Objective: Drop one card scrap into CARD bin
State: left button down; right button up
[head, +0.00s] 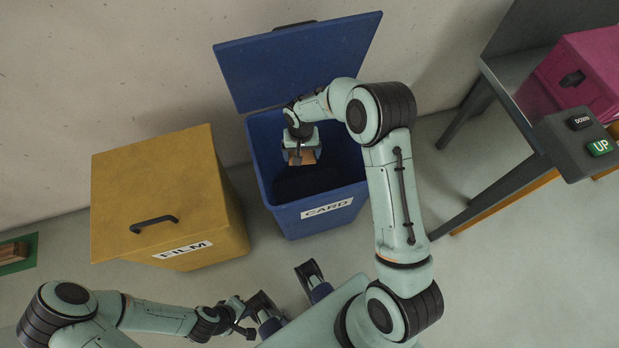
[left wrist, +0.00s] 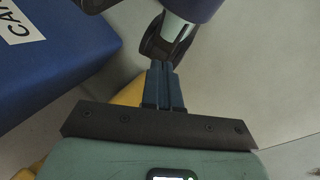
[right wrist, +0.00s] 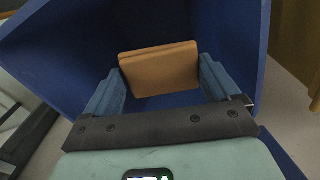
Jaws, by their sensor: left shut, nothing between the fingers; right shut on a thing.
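The blue CARD bin (head: 318,213) stands against the wall with its lid (head: 300,62) swung open. My right gripper (head: 302,157) is at the mouth of this bin, pointing down into it. It is shut on a brown card scrap (head: 308,157). In the right wrist view the flat scrap (right wrist: 160,70) sits between the two blue fingers (right wrist: 162,78), with the bin's blue walls around it. My left gripper (left wrist: 163,70) is shut and empty. In the head view it is low, near the dark wheels and left of the bin's front.
The yellow FILM bin (head: 150,195) stands left of the CARD bin with its lid closed. At the right are a grey table (head: 512,75), a magenta box (head: 585,75) and an UP/DOWN button panel (head: 575,140). A green-edged item (head: 18,252) lies at the far left.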

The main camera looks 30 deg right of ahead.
jog(key=w+d+r+m+b, duration=0.1)
jog(key=w+d+m+b, duration=0.1)
jog(key=d+m+b, duration=0.4)
pick_arm(q)
jog(key=w+a+f+t+y+b, duration=0.1)
jog(key=w+a+f+t+b, duration=0.1)
jog(key=w+f, duration=0.6)
notch_tip(320, 180, down, 4)
jog(key=shift+a+f+n+t+b, duration=0.1)
jog(key=shift+a+n+t+b, duration=0.25)
jog(key=shift+a+b, duration=0.5)
pick_arm(e)
jog(key=f, duration=0.1)
jog(key=d+f, duration=0.1)
jog(key=f, duration=0.3)
jog(key=shift+w+d+f, duration=0.2)
jog(key=shift+d, duration=0.1)
pick_arm(q)
jog(key=shift+w+d, duration=0.1)
jog(key=shift+d, duration=0.05)
pick_arm(e)
jog(key=o, duration=0.7)
jog(key=shift+o, duration=0.2)
